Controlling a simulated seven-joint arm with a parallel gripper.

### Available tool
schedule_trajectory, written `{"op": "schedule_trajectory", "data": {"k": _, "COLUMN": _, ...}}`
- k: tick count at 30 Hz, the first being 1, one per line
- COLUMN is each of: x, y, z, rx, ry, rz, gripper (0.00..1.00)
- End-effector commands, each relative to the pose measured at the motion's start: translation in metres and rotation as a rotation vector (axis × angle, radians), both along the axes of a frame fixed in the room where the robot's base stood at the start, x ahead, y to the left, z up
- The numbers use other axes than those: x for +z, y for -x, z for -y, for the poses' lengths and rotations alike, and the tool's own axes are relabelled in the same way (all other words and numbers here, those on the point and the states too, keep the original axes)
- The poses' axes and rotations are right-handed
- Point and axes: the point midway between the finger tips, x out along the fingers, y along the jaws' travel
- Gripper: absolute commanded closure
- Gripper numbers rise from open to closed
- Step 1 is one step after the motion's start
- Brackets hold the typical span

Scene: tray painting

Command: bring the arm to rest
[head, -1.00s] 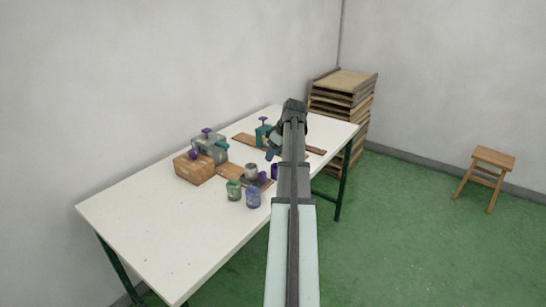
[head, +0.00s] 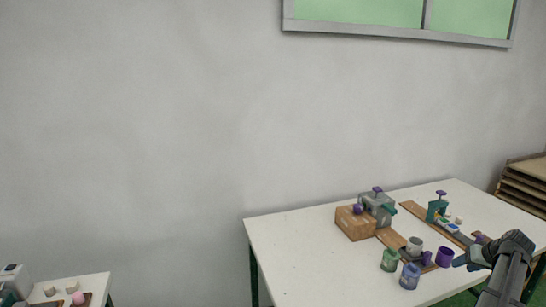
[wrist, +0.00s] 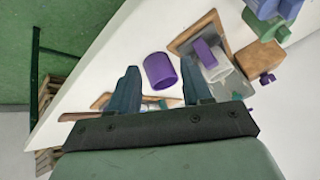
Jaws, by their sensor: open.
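My gripper (head: 470,258) is at the right of the head view, over the right part of the white table (head: 290,240). In the wrist view its two dark fingers stand wide apart (wrist: 160,88), with nothing held between them. A purple cup (wrist: 159,72) stands on the table beyond the gap between the fingers and apart from them. The cup also shows in the head view (head: 445,257), just left of the gripper. How high the gripper is above the table is hard to tell.
Behind are a brown box (head: 355,223), a grey device (head: 378,206) and a teal stand (head: 437,211). Stacked trays (head: 524,185) stand right. The table's left part is clear.

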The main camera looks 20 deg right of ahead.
Motion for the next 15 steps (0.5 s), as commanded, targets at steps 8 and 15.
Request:
{"op": "schedule_trajectory", "data": {"k": 8, "x": -0.080, "y": 0.062, "z": 0.020, "rx": -0.459, "ry": -0.234, "rz": 0.193, "gripper": 0.51}}
{"op": "schedule_trajectory", "data": {"k": 15, "x": -0.158, "y": 0.053, "z": -0.007, "rx": -0.559, "ry": -0.307, "rz": 0.158, "gripper": 0.51}}
